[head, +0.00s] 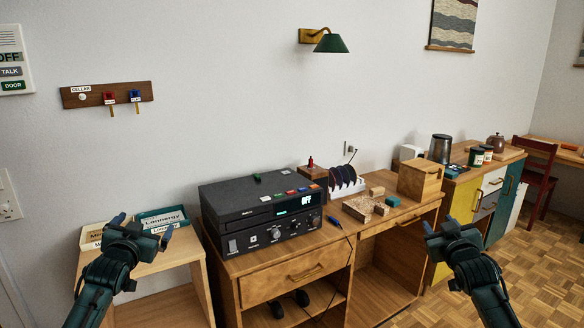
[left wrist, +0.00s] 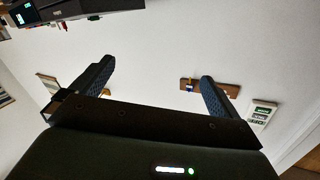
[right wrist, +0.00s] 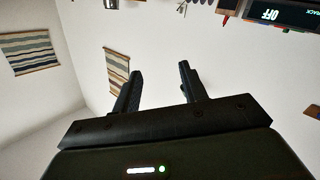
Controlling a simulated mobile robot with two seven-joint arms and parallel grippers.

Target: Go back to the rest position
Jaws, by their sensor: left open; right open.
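My left gripper (head: 143,225) is raised at the left of the head view, in front of the small wooden side table. In the left wrist view its two fingers (left wrist: 155,88) stand wide apart with nothing between them. My right gripper (head: 452,228) is raised at the right, in front of the desk's right end and the yellow cabinet. In the right wrist view its fingers (right wrist: 158,88) are apart and empty. Both arms come up from the bottom edge, and neither gripper appears to touch anything.
A black device (head: 262,212) with coloured buttons stands on the wooden desk (head: 290,262). Small wooden blocks (head: 358,208) and a wooden box (head: 420,180) lie right of it. Trays (head: 163,219) sit on the side table. A key rack (head: 106,95) and lamp (head: 330,42) hang on the wall.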

